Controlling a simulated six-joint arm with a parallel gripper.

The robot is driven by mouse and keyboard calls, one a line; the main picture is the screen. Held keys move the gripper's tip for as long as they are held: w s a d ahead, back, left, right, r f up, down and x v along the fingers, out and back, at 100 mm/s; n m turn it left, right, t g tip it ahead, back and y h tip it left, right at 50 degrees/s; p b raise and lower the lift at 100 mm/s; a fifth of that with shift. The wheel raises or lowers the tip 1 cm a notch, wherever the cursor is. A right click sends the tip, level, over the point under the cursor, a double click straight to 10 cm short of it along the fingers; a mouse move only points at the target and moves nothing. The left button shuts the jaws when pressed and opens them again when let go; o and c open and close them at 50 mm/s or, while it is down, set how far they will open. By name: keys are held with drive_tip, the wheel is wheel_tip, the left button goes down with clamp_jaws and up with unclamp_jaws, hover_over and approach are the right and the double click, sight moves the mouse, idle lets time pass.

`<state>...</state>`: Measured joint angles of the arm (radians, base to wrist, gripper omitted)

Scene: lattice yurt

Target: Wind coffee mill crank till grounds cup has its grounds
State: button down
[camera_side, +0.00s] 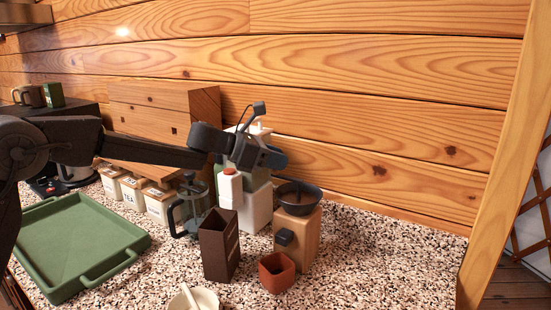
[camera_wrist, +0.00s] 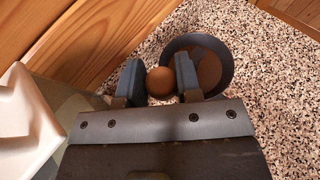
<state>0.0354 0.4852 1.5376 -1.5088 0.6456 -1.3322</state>
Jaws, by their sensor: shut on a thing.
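The coffee mill (camera_side: 298,240) is a wooden block with a dark bowl-shaped hopper (camera_side: 298,210) on top and a dark knob on its front. The hopper also shows in the wrist view (camera_wrist: 226,62), with brown inside. A small reddish-brown square cup (camera_side: 275,283) stands on the counter at the mill's front; its inside is dark and I cannot tell what it holds. My gripper (camera_side: 273,158) is over the mill's back left. In the wrist view its fingers are shut on a round brown crank knob (camera_wrist: 160,84), beside the hopper. The crank arm is hidden.
A tall dark brown open box (camera_side: 219,245) stands left of the mill. A white bottle with a red top (camera_side: 230,188) and a glass press (camera_side: 190,207) stand behind it. A green tray (camera_side: 75,240) lies at left. The speckled counter is clear at right.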

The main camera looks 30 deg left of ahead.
drive_tip(key=shift+w+m+g+h, duration=0.45)
drive_tip(key=shift+m+g+h, duration=0.15)
drive_tip(key=shift+m+h, duration=0.15)
drive_tip(key=c, duration=0.8)
unclamp_jaws()
drive_tip(key=v, duration=1.3)
drive_tip(key=shift+s+a+r, duration=0.2)
drive_tip(key=shift+s+r, duration=0.05)
drive_tip(key=shift+r, duration=0.1)
